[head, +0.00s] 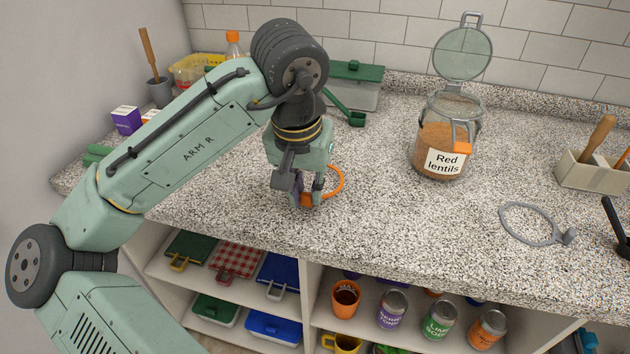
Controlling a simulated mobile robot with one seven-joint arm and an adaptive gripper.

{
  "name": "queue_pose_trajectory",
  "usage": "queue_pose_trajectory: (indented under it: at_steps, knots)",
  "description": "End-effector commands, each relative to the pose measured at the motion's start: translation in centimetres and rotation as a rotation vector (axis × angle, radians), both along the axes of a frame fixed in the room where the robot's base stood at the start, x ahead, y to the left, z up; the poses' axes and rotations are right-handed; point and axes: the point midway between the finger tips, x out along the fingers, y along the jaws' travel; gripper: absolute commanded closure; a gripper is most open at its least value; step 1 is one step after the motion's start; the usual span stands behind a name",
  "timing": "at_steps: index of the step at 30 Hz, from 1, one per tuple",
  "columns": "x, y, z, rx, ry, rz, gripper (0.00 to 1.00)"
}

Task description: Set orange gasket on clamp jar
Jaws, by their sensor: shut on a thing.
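The orange gasket (340,184) is a thin ring low over the speckled counter, left of the middle. My gripper (308,201) points down and is shut on the ring's near left part. The gripper's fingers hide some of the ring. I cannot tell whether the ring touches the counter. The clamp jar (437,142) stands upright on the counter to the right, apart from my gripper. It is glass, labelled "Red lentils" and holds orange-brown contents. Its glass lid (463,52) is swung up and open at the back.
A grey ring with a handle (528,224) lies on the counter at right. A beige holder (590,170) with wooden handles stands at far right. A green-lidded box (354,88) is behind my arm. Counter between gripper and jar is clear. Shelves below hold cans (392,308).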

Motion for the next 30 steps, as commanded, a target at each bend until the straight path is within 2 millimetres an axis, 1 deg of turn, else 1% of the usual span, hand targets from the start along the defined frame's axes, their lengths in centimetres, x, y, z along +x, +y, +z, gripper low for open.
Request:
queue_pose_trajectory:
  at_steps: [1, 16, 30]
  knots:
    - [0.0, 0.0, 0.6, -0.001, 0.000, 0.000, 1.00]
    - [0.0, 0.0, 3.6, -0.001, 0.000, 0.000, 1.00]
    - [0.0, 0.0, 3.6, 0.000, 0.000, 0.000, 1.00]
